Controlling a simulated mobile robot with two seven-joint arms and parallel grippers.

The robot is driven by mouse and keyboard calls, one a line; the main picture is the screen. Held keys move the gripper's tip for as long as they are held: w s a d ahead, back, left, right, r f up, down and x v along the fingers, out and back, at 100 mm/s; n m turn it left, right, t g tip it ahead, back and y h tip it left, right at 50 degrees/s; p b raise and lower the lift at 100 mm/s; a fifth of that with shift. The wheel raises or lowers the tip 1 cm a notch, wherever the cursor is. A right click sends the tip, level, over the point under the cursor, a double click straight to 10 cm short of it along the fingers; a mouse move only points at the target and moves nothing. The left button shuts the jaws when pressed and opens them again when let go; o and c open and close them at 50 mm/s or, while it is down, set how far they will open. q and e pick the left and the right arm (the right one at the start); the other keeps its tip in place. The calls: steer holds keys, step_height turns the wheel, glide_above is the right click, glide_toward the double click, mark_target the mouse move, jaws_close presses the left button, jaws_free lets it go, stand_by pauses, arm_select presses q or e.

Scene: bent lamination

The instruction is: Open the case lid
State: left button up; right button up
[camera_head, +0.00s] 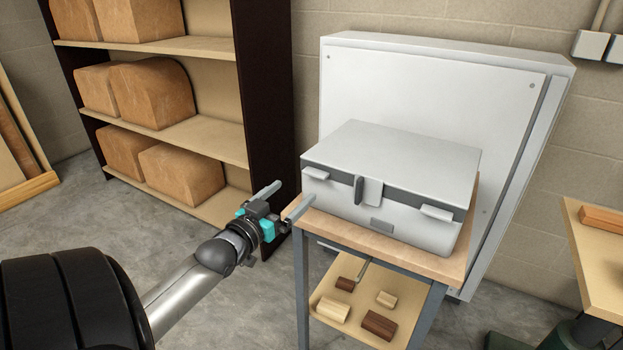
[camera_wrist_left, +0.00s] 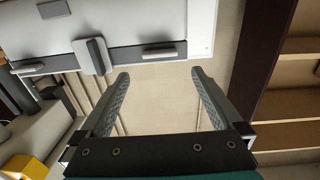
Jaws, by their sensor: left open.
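A light grey case (camera_head: 385,190) with a dark seam band stands on a small wooden-topped table, and its lid (camera_head: 398,156) is closed. Its front carries a latch or handle (camera_head: 368,191) in the middle and a grey clasp near each end, left (camera_head: 318,174) and right (camera_head: 437,212). My left gripper (camera_head: 284,197) is open and empty, in front of the case's left end and apart from it. In the left wrist view the gripper (camera_wrist_left: 160,85) shows its two fingers spread, with the case front (camera_wrist_left: 130,25) beyond them and the clasp (camera_wrist_left: 164,51) near the gap. My right gripper is not in view.
The table (camera_head: 462,259) has a lower shelf (camera_head: 335,292) with several small wood blocks. A large white panel cabinet (camera_head: 415,80) stands behind the case. A dark-sided shelf (camera_head: 262,90) with wooden blocks stands at left. Another bench (camera_head: 600,255) is at right. Floor is clear between shelf and table.

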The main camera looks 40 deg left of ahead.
mark_target(313, 175)
arm_select(q)
steer(key=w, duration=0.2)
steer(key=w+a+b, duration=0.1)
steer(key=w, duration=0.2)
steer(key=w+b, duration=0.1)
steer(key=w, duration=0.2)
steer(key=shift+w+a, duration=0.15)
steer(key=shift+a, duration=0.15)
steer(key=shift+w, duration=0.3)
steer(key=c, duration=1.1)
jaws_close()
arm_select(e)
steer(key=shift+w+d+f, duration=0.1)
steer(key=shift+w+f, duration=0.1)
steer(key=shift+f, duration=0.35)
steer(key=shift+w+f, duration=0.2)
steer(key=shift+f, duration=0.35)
